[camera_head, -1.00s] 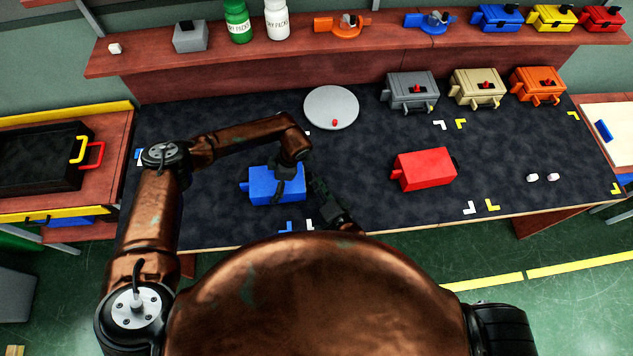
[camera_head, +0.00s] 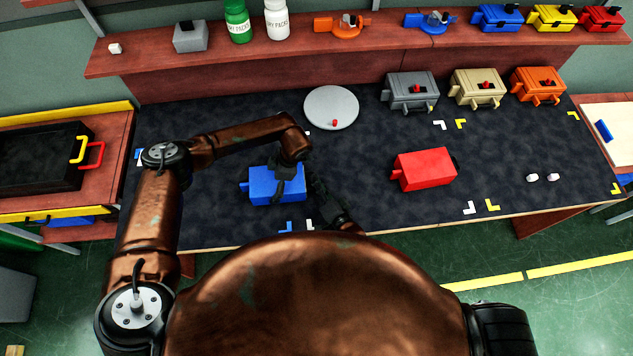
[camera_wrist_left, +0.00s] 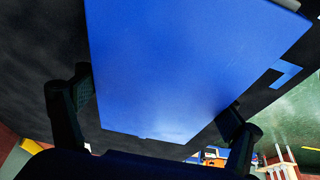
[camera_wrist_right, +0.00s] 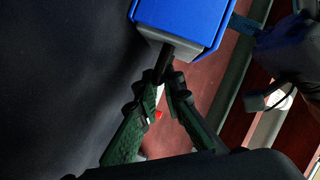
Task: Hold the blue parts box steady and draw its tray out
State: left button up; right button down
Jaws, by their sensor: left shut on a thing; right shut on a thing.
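The blue parts box (camera_head: 266,188) lies on the dark mat at the left of the table. My left gripper (camera_head: 289,174) reaches it from above and is shut on it; the left wrist view shows a finger on either side of the box's broad blue face (camera_wrist_left: 180,60). My right gripper (camera_head: 314,184) is at the box's right end. In the right wrist view my right gripper's fingers (camera_wrist_right: 166,82) are closed on a dark handle (camera_wrist_right: 165,62) on the tray's grey end (camera_wrist_right: 152,36). The tray's end sits close against the blue shell; its inside is hidden.
A red box (camera_head: 425,169) lies to the right on the mat. A grey round plate (camera_head: 331,106) with a small red piece is behind. Grey, tan and orange cases (camera_head: 412,90) stand along the back. White and blue corner marks (camera_head: 285,227) lie near the front edge.

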jog(key=d, duration=0.7)
jog(key=w+d, duration=0.1)
jog(key=d, duration=0.2)
jog(key=shift+d, duration=0.15)
pick_arm(q)
jog(key=shift+a, duration=0.1)
pick_arm(e)
jog(key=c, duration=2)
grip_release()
jog(key=shift+w, duration=0.1)
jog(key=shift+c, duration=0.2)
jog(key=v, duration=1.2)
